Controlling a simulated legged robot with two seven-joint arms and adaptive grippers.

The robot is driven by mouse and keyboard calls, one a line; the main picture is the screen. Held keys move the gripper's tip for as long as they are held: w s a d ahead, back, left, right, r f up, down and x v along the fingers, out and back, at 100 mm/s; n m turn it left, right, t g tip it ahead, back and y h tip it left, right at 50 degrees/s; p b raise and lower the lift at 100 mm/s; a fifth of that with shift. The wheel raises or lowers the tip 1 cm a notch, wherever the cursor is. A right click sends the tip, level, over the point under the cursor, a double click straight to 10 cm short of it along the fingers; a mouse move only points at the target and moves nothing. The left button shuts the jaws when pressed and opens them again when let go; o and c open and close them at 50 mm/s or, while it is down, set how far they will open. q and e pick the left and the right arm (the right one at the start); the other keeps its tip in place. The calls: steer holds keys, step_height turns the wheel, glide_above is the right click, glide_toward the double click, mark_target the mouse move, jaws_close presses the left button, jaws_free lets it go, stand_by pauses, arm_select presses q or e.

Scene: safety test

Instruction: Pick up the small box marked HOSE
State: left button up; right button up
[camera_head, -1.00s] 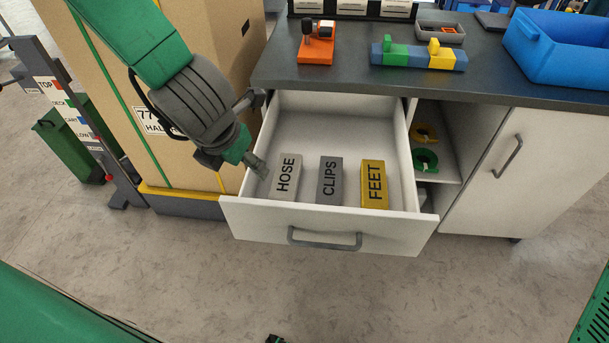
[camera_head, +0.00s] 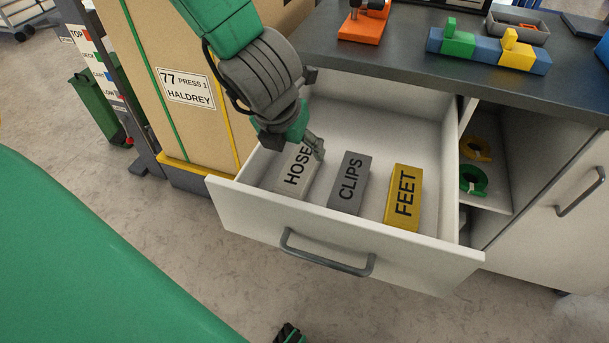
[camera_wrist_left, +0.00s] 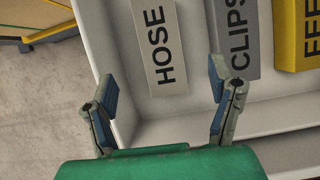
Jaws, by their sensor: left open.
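The light grey box marked HOSE (camera_head: 295,178) lies in the open drawer, leftmost of three boxes in a row. My left gripper (camera_head: 305,147) is over its far end in the head view and covers part of it. In the left wrist view, the HOSE box (camera_wrist_left: 158,45) lies beyond the gripper (camera_wrist_left: 162,80), between the lines of its two spread fingers. The gripper is open and empty. I cannot tell its exact height above the box.
The dark grey CLIPS box (camera_head: 349,184) and yellow FEET box (camera_head: 404,197) lie to the right, with narrow gaps. The white drawer (camera_head: 340,246) has walls around them. The counter (camera_head: 400,55) overhangs behind. A tall carton (camera_head: 180,120) stands left.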

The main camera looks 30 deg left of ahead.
mark_target(301, 166)
arm_select(q)
steer(key=b+x, duration=0.1)
steer(key=x, duration=0.3)
steer(key=shift+a+f+b, duration=0.25)
steer(key=shift+f+b, duration=0.05)
steer(key=shift+f, duration=0.1)
steer(key=shift+w+d+f, duration=0.15)
steer(key=shift+w+d, duration=0.05)
steer(key=shift+d, duration=0.35)
steer(key=shift+d+f+b, duration=0.15)
steer(key=shift+f+b, duration=0.1)
steer(key=shift+b, duration=0.1)
steer(key=f, duration=0.1)
steer(key=a+f+b, duration=0.1)
steer(key=f, duration=0.1)
steer(key=w+f+b, duration=0.1)
steer(key=shift+w+a+f, duration=0.1)
steer(key=shift+a+f, duration=0.2)
steer(key=shift+a, duration=0.15)
steer(key=shift+d+r, duration=0.15)
steer(key=shift+d, duration=0.05)
steer(key=c, duration=0.3)
steer(key=shift+d+r, duration=0.1)
steer(key=shift+d, duration=0.25)
steer(key=c, duration=1)
